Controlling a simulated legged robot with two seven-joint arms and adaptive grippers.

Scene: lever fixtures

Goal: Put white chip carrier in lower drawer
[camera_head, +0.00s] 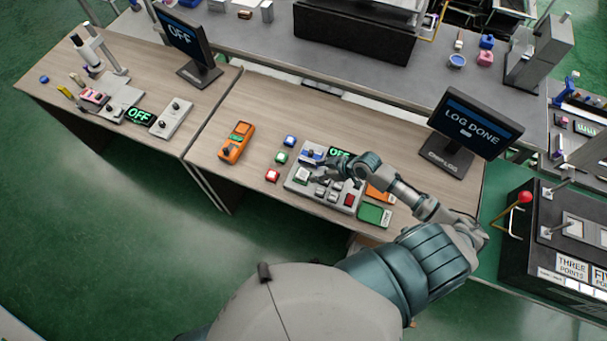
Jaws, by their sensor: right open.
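My right gripper (325,172) reaches in from the right over a grey fixture (295,187) on the wooden table. Its fingers are open, just above the fixture, close to a small pale block (302,175) that sits on it. I cannot tell whether this block is the white chip carrier, or whether the fingers touch it. A blue part (310,154) stands at the fixture's back left. No lower drawer can be made out. My left gripper is not in view.
An orange meter (236,143) is further left. A monitor (472,127) reading "LOG DONE" stands at right. A red-knobbed lever (525,197) is beyond the table's right end.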

